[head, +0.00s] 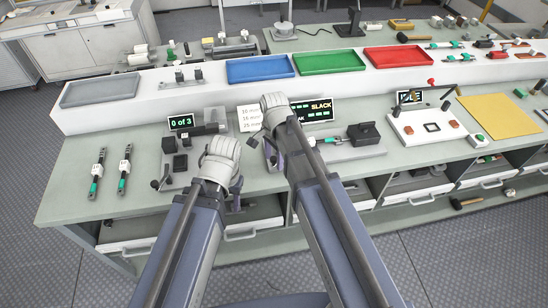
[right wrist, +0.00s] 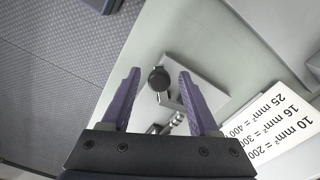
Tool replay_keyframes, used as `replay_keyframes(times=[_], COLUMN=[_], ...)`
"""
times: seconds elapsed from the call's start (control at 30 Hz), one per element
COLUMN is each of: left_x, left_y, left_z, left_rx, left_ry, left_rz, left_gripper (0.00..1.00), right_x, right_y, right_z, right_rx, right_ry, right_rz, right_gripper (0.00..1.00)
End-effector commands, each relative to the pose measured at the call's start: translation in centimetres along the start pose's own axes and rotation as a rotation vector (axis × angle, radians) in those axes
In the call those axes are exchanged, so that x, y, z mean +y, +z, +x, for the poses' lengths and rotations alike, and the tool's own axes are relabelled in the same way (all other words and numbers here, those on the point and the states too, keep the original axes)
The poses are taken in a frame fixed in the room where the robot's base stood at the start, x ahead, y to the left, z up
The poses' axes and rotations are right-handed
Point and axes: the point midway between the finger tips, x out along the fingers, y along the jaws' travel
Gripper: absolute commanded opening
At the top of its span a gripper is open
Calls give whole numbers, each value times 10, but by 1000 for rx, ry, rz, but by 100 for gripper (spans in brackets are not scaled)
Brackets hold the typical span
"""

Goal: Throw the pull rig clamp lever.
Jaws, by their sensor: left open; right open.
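The pull rig (head: 350,150) is a grey base with a black block (head: 364,134) at its right end, behind my right arm. Its screen (head: 320,110) reads SLACK. In the right wrist view, a lever with a round black knob (right wrist: 158,79) stands at the rig's plate (right wrist: 200,82), between my right gripper's fingers, with no contact visible. My right gripper (right wrist: 158,92) is open and empty; in the head view its hand (head: 272,112) is over the rig's left end, hiding part of it. My left gripper (head: 236,196) is open, near the bench's front edge.
A crimp station with a 0 of 3 screen (head: 181,122) stands left of my left gripper. A white card (head: 249,118) stands behind my grippers. Blue (head: 260,68), green (head: 328,62) and red (head: 398,56) trays line the shelf.

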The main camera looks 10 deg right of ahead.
Motion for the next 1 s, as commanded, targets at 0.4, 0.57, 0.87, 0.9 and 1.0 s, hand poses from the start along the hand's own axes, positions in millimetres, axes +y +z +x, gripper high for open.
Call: replay_keyframes(times=[0.4, 0.57, 0.87, 0.9, 1.0], left_x=[-1, -3, -7, -7, -8], left_y=[1, 2, 4, 4, 5], left_z=[-14, -33, -72, -75, -78], left_rx=[0, 0, 0, 0, 0], left_ry=[0, 0, 0, 0, 0], left_rz=[0, 0, 1, 1, 1], left_gripper=[50, 50, 50, 50, 50], right_x=[0, 0, 0, 0, 0], right_y=[0, 0, 0, 0, 0], right_z=[-14, -34, -72, -75, -79], right_rx=[0, 0, 0, 0, 0], right_ry=[0, 0, 0, 0, 0], right_rz=[0, 0, 0, 0, 0], right_gripper=[61, 61, 61, 61, 61])
